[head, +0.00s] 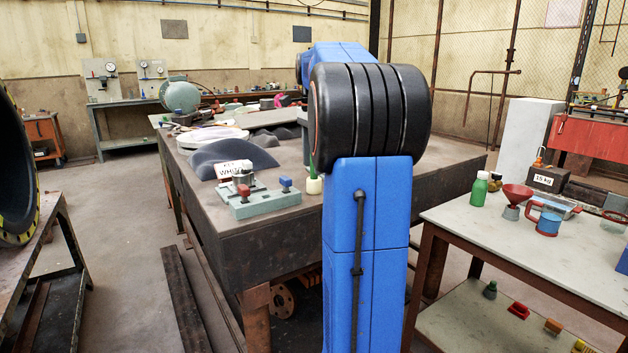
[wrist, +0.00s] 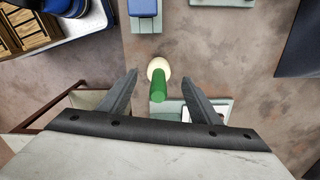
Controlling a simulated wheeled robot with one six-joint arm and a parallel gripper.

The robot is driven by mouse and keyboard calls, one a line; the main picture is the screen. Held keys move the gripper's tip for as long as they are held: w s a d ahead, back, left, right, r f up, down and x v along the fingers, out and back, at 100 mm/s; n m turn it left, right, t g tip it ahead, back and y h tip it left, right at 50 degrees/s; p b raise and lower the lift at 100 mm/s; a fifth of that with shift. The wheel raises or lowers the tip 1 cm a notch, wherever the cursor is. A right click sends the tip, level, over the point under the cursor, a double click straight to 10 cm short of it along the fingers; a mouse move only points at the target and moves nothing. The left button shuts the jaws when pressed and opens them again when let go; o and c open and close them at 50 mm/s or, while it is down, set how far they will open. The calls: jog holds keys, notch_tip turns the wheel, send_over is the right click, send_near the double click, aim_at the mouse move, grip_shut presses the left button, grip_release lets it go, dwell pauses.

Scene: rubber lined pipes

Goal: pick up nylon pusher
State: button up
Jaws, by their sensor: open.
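The nylon pusher (head: 314,182), which I take to be the piece with a cream-white base and a slim green handle, stands upright on the dark workbench just left of my blue arm. In the wrist view the same pusher (wrist: 158,82) is seen from above, with the green handle toward me and the pale round end beyond it. My gripper (wrist: 160,77) is open, one finger on each side of the pusher with gaps showing. I cannot tell how far it is above the pusher. In the head view my gripper is hidden behind my arm.
A grey-green fixture (head: 250,200) with red and blue blocks stands left of the pusher. A dark curved pad (head: 235,152) lies behind it. In the wrist view a blue block (wrist: 143,8) is beyond the pusher and a wooden slatted item (wrist: 30,28) is upper left.

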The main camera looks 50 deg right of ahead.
jog(key=shift+s+d+f, duration=0.1)
jog(key=shift+s+f, duration=0.05)
jog(key=shift+f, duration=2.5)
jog(key=c, duration=1.1)
